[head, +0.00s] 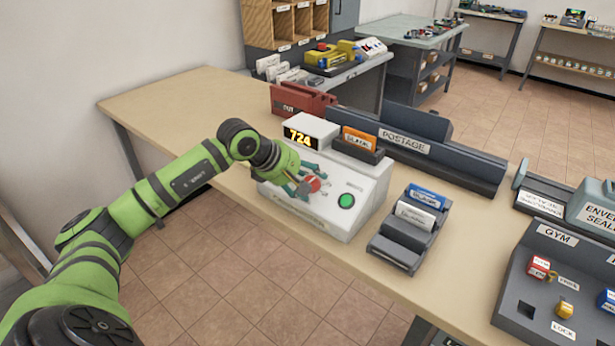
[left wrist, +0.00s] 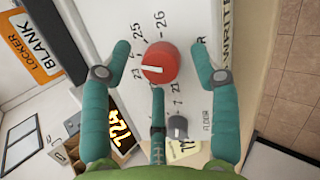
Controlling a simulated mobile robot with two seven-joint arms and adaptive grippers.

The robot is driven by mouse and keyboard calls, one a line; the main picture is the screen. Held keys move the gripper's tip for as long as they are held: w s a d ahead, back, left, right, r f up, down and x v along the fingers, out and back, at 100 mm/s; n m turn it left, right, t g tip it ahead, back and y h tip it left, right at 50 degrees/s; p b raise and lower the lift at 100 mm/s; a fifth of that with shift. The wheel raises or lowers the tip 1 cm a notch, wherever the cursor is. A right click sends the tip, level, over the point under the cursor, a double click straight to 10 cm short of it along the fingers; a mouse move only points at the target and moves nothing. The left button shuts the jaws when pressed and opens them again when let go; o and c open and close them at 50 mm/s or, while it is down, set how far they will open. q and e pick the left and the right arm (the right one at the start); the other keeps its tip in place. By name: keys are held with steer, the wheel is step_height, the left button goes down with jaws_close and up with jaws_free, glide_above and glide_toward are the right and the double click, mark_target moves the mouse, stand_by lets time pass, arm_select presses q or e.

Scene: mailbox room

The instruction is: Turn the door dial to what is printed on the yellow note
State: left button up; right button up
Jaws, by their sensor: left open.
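A white machine (head: 345,205) stands on the table with a red dial (head: 312,184) on its front panel. In the left wrist view the red dial (left wrist: 159,62) has a white pointer line and printed numbers around it, 25 and 26 among them. My left gripper (head: 304,182) is open over the panel, its teal fingers spread on both sides of the red dial, apparently not gripping it. A grey knob (left wrist: 178,126) marked FLOOR sits beside it. A yellow note (left wrist: 186,149) is partly hidden behind the knob and fingers; I cannot read it fully. My right gripper is out of view.
The machine's lit display (head: 299,137) reads 724. A green button (head: 346,201) is right of the red dial. An orange BLANK locker card (head: 358,138) stands behind. A grey card holder (head: 408,230) is to the right. The table's left part is clear.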

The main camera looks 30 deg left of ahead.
arm_select(q)
steer(key=shift+w+d+f, duration=0.15)
steer(key=shift+w+f, duration=0.05)
steer(key=shift+f, duration=0.05)
steer(key=c, duration=1.1)
steer(key=shift+s+f, duration=0.1)
